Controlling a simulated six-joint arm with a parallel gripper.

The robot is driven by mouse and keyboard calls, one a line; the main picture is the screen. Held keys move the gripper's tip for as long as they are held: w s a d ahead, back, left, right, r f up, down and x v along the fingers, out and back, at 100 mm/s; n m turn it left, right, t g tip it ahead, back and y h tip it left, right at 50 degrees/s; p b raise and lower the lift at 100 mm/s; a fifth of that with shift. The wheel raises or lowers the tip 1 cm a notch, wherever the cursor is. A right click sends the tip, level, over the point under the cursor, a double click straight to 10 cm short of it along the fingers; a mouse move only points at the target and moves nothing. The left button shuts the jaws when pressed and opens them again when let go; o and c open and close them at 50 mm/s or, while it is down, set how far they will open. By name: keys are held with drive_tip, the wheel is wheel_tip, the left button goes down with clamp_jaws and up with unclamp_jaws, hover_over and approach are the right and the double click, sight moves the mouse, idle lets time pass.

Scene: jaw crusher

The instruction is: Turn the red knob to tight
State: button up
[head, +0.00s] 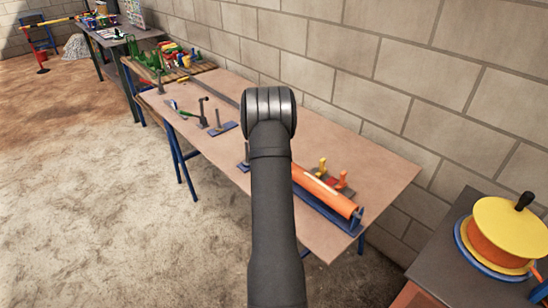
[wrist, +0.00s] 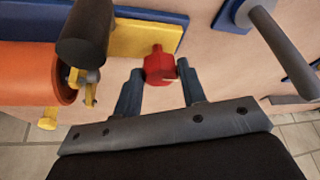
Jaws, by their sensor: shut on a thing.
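The red knob (wrist: 160,64) shows in the wrist view, beside the edge of a yellow plate (wrist: 146,38). My gripper (wrist: 160,75) has one dark finger on each side of the knob and is shut on it. The fingers partly cover the knob's sides, and I can make out no tight mark or pointer on it. In the head view my dark arm stands in front of the workbench, and the knob and my gripper are hidden behind it.
An orange cylinder (wrist: 28,72) and a black handle (wrist: 85,30) lie close left of my gripper. A grey bar (wrist: 283,45) is at right. The head view shows the workbench (head: 385,165) along a block wall and a yellow-topped drum (head: 505,222) at right.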

drive_tip(key=o, duration=1)
drive_tip(key=v, duration=1.7)
drive_tip(key=shift+s+a+r, duration=0.1)
drive_tip(key=shift+r, duration=0.1)
drive_tip(key=x, duration=1.7)
drive_tip(key=shift+f, duration=0.2)
